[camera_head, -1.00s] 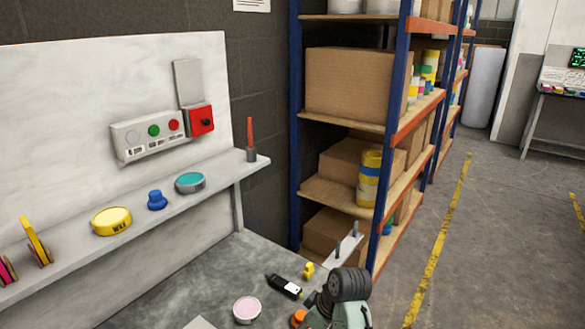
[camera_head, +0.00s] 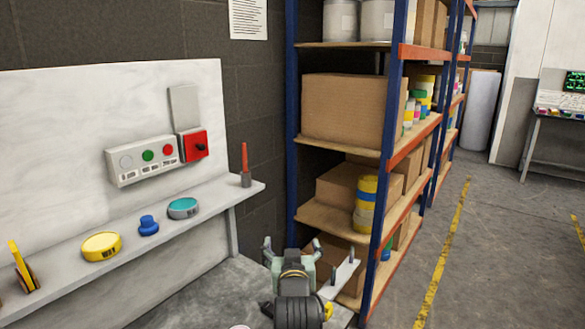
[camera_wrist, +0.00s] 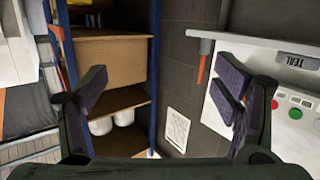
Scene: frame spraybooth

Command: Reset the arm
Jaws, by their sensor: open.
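My gripper (camera_head: 292,250) is raised at the lower middle of the head view, fingers pointing away toward the shelf rack. Its two fingers are spread, with nothing between them. In the wrist view the gripper (camera_wrist: 163,88) also shows wide open and empty, with the scene upside down behind it. My wrist and arm cover part of the workbench and the lower shelf in the head view.
A blue-and-orange rack (camera_head: 390,160) with cardboard boxes (camera_head: 342,110) stands beyond my gripper. At left, a ledge (camera_head: 215,205) holds a yellow wax tin (camera_head: 101,247), a blue knob-like item (camera_head: 148,225) and a teal tin (camera_head: 183,208). Floor at right is open.

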